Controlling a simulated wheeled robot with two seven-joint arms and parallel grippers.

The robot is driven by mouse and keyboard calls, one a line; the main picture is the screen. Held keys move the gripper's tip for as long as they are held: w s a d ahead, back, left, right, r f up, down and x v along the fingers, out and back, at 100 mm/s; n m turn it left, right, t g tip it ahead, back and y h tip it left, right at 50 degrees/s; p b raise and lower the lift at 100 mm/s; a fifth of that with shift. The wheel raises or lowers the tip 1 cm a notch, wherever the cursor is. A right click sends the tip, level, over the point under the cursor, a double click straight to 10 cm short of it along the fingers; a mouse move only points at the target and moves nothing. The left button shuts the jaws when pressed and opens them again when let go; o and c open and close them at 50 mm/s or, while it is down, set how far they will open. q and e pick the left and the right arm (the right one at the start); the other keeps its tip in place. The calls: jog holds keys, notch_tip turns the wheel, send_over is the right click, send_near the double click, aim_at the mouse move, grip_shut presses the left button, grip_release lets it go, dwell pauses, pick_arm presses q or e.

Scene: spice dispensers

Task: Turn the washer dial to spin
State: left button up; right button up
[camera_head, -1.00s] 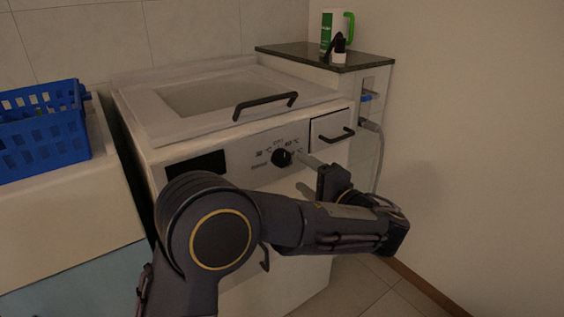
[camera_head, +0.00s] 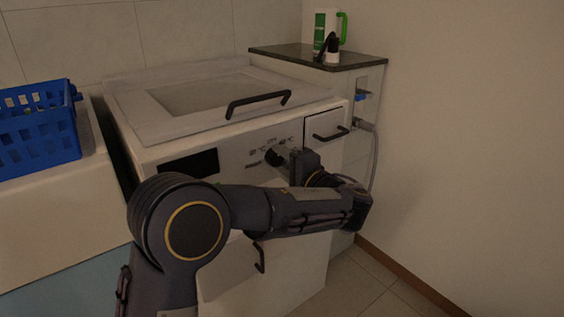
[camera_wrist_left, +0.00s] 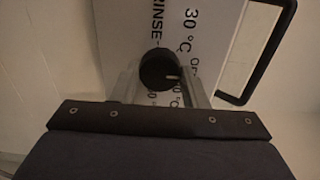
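The washer dial (camera_head: 274,157) is a round black knob on the white washer's front panel (camera_head: 232,150), with printed labels around it. In the left wrist view the dial (camera_wrist_left: 158,68) shows a short light mark toward its lower right; "RINSE" and "30 °C" are legible beside it. My left gripper (camera_head: 286,156) is at the panel, just right of the dial in the head view. In the left wrist view its two fingers (camera_wrist_left: 159,82) are apart, one on each side of the dial. Whether they touch it I cannot tell. My right gripper is not in view.
A drawer with a black handle (camera_head: 331,134) is right of the dial. The lid handle (camera_head: 258,103) sits above. A dark-topped cabinet (camera_head: 300,54) with a green-and-white container (camera_head: 324,31) stands at right. A blue basket (camera_head: 38,130) is at left.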

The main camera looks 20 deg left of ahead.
pick_arm(q)
jog(key=shift+c, duration=1.4)
jog(key=shift+r+m+p, duration=0.2)
jog(key=shift+m+p, duration=0.3)
jog(key=shift+p, duration=0.3)
jog(key=m+p, duration=0.9)
jog(key=p, duration=0.3)
jog(key=shift+r, duration=0.15)
jog(key=m+p, duration=1)
jog(key=p, duration=0.1)
jog(key=shift+p, duration=0.35)
jog(key=m+p, duration=0.2)
jog(key=m, duration=0.1)
jog(key=m+p, duration=0.1)
jog(key=shift+f+m+p, duration=0.25)
jog(key=shift+m+p, duration=0.05)
jog(key=shift+m, duration=0.1)
jog(key=m+p, duration=0.2)
jog(key=m, duration=0.1)
jog(key=shift+f, duration=0.1)
jog(key=shift+s+m+p, duration=0.1)
jog(key=shift+m+p, duration=0.3)
jog(key=shift+m, duration=0.6)
jog(key=shift+f, duration=0.1)
